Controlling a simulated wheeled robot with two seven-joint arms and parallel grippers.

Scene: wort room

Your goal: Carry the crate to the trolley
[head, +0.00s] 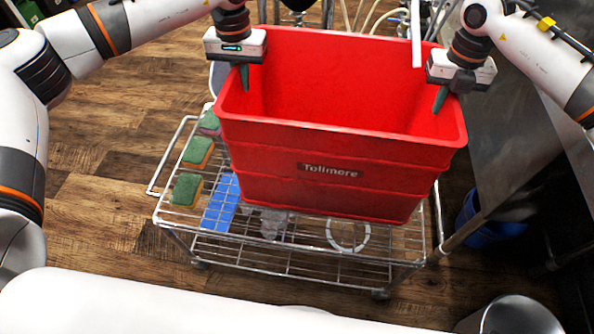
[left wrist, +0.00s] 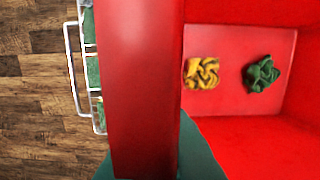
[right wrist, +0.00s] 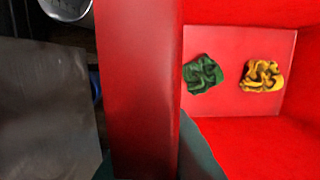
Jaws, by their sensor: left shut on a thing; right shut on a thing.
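The red crate (head: 335,165), marked "Tolimere", is over the wire trolley (head: 290,255). Whether its base touches the trolley's top or hangs above it I cannot tell. My left gripper (head: 243,75) is shut on the crate's left wall, and my right gripper (head: 441,98) is shut on its right wall. The crate's left wall fills the middle of the left wrist view (left wrist: 142,90), and its right wall fills the middle of the right wrist view (right wrist: 140,90).
Several green-and-yellow sponges (head: 198,152) and a blue item (head: 220,203) are on the trolley's left side. A white ring (head: 348,235) shows below the crate's front. A blue bucket (head: 485,222) stands on the floor at right, near a metal surface (head: 505,130). Wooden floor (head: 90,200) is clear at left.

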